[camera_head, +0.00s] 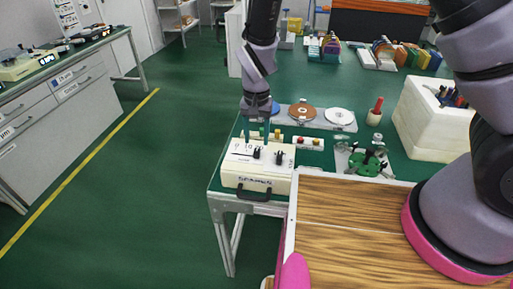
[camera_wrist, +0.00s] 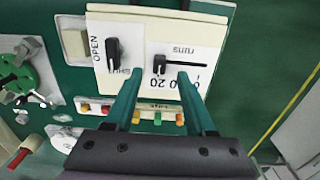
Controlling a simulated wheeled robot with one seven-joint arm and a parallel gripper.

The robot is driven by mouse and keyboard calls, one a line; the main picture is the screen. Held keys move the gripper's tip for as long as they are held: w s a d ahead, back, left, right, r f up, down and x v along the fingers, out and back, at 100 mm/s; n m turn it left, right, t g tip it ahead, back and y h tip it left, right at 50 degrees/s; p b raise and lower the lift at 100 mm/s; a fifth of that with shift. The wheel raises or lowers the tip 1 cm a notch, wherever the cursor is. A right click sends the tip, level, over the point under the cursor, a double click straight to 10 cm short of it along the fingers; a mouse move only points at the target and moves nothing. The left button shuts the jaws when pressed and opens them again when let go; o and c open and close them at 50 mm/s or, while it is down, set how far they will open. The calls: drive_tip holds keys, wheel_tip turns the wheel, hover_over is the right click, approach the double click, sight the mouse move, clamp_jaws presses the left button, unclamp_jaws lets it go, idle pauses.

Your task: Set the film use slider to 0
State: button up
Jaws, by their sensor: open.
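A cream control box (camera_head: 238,175) stands at the near left corner of the green table. Its top panel, also in the wrist view (camera_wrist: 138,29), carries a slider with a black knob (camera_wrist: 159,66) in a straight slot. The knob sits at the slot's left end in the wrist view, near a printed 20; the bare slot runs to the right. A black turning knob (camera_wrist: 113,50), marked OPEN and SHUT, is beside it. My gripper (camera_wrist: 158,78) is open and empty above the panel. Its teal fingertips appear on either side of the slider knob; contact cannot be told.
A small strip with coloured buttons (camera_head: 307,143) lies behind the box. A plate with round discs (camera_head: 302,112) is farther back. A green star-shaped wheel (camera_head: 364,163) and a white block (camera_head: 430,125) stand to the right. Wood-grained surface (camera_head: 345,215) fills the front.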

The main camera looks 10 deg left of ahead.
sight(256, 151)
drive_tip(key=shift+f, duration=2.4)
clamp_jaws()
